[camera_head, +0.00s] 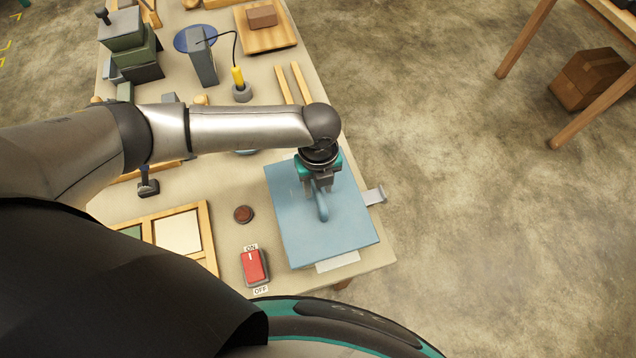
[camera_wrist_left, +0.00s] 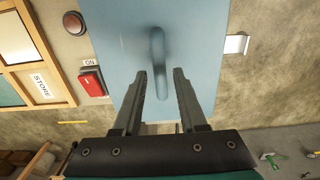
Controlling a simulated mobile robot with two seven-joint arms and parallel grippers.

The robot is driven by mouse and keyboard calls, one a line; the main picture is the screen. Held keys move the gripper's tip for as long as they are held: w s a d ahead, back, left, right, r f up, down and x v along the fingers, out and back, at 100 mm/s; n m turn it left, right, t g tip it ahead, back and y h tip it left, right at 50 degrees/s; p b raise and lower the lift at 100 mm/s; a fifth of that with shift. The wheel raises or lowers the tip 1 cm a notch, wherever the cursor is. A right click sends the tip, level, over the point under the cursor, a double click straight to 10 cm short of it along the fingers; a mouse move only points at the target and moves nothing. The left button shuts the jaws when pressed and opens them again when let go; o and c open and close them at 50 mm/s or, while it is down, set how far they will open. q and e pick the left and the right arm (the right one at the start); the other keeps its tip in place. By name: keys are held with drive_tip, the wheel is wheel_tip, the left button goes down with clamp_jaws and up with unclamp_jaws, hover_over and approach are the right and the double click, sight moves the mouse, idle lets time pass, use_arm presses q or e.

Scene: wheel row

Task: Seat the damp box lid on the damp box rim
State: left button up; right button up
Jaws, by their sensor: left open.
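The damp box lid is a flat blue panel (camera_head: 340,232) with a raised blue bar handle (camera_head: 322,208), at the table's right front corner. The lid also shows in the left wrist view (camera_wrist_left: 115,40), with its handle (camera_wrist_left: 158,50) near the middle. The lid covers whatever is beneath it, so the damp box and its rim are hidden and I cannot tell whether they meet. My left gripper (camera_head: 319,190) is over the lid at the handle. In the left wrist view its open fingers (camera_wrist_left: 161,75) stand apart, one each side of the handle's near end. My right gripper is not in view.
A grey metal tab (camera_head: 375,195) sticks out right of the lid, and a pale piece (camera_head: 338,261) shows at its front edge. A red switch (camera_head: 254,266), a brown disc (camera_head: 243,214) and a wooden divided tray (camera_head: 207,236) lie to the left. Open floor lies right.

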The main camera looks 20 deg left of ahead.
use_arm(q)
drive_tip(key=o, duration=0.6)
drive_tip(key=shift+c, duration=0.2)
drive_tip(key=o, duration=0.4)
